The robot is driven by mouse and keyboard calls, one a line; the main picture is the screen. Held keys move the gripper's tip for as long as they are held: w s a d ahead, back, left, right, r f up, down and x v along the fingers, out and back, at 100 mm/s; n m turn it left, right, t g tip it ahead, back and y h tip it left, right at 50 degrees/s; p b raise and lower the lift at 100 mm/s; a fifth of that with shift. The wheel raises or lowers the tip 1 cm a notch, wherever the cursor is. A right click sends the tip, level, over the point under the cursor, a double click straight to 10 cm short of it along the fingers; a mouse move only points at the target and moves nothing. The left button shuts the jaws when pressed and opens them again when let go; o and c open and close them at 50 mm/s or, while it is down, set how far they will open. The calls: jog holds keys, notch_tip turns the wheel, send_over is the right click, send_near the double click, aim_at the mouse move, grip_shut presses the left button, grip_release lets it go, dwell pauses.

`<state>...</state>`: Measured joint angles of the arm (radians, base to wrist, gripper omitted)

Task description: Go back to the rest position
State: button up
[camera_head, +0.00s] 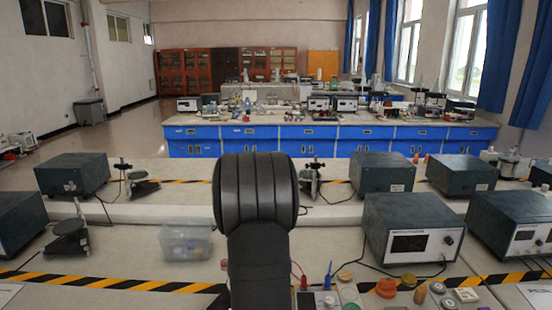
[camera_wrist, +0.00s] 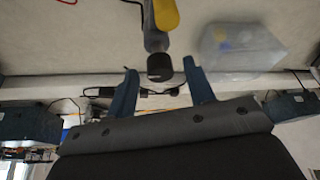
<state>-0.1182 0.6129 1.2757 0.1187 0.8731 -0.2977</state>
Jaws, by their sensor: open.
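In the wrist view my gripper (camera_wrist: 162,82) shows as two blue-grey fingers spread well apart. It is open, and nothing is clamped between the fingers. A dark, rod-like thing with a yellow part (camera_wrist: 166,14) shows above and between the fingertips; I cannot tell what it is or how far off it is. In the head view my black arm stands in the middle foreground, and my gripper cannot be made out there.
A clear plastic bin (camera_head: 186,243) with small items stands left of my arm; it also shows in the wrist view (camera_wrist: 262,45). Grey instrument boxes (camera_head: 408,232) stand to the right. Small coloured pieces (camera_head: 387,287) lie at the front right. Bare bench (camera_head: 120,262) shows at left.

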jog(key=shift+n, duration=0.4)
jog(key=shift+m, duration=0.4)
jog(key=shift+a+m+h, duration=0.1)
jog(key=shift+m+h, duration=0.45)
jog(key=shift+m, duration=0.9)
jog(key=shift+a+m+h, duration=0.1)
jog(key=shift+m+h, duration=0.45)
jog(key=shift+m, duration=0.9)
